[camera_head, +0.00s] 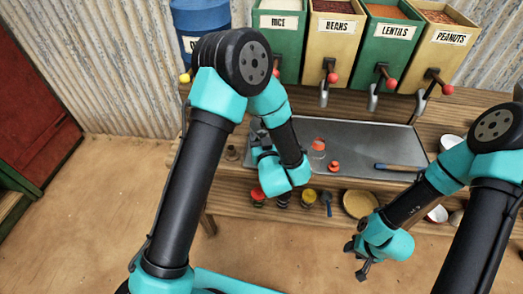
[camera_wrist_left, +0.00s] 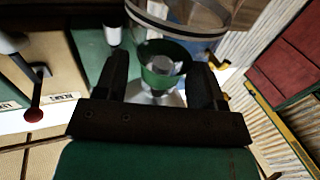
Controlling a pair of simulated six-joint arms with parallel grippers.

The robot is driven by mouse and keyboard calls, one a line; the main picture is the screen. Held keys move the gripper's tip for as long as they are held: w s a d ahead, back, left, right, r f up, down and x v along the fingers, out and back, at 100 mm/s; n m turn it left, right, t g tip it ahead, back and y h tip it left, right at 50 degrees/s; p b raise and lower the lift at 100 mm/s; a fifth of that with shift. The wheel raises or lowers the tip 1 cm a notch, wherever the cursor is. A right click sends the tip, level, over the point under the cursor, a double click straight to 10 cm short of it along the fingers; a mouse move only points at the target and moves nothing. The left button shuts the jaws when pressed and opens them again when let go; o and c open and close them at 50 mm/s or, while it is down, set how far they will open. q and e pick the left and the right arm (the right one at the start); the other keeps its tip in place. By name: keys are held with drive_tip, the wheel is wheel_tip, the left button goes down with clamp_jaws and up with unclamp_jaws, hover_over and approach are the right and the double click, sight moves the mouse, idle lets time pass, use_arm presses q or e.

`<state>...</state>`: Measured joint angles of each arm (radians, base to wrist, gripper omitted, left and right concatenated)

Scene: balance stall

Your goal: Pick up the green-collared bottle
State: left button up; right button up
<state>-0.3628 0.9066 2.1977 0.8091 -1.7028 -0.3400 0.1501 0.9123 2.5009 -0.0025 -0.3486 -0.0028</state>
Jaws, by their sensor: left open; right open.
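In the left wrist view a dark green collar (camera_wrist_left: 160,77) with a grey centre shows between the fingers of my left gripper (camera_wrist_left: 163,75). A clear, rounded part with a dark rim (camera_wrist_left: 185,14) shows above it. I take this to be the green-collared bottle, but its full shape is cut off. The left gripper is open, with its fingers on either side of the collar; I cannot tell whether they touch it. In the head view my left arm hides the bottle and that gripper. My right gripper (camera_head: 362,258) is open and empty, low in front of the shelf.
Dispensers labelled rice (camera_head: 280,38), beans (camera_head: 334,38), lentils (camera_head: 394,43) and peanuts (camera_head: 441,45) stand at the back, beside a blue barrel (camera_head: 201,16). A grey tray (camera_head: 375,142) holds a blue-handled tool (camera_head: 400,167). A tan plate (camera_head: 359,204) lies on the lower shelf.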

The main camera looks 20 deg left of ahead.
use_arm(q)
drive_tip(key=shift+w+a, duration=0.15)
drive_tip(key=shift+w, duration=0.2)
clamp_jaws()
idle(0.7)
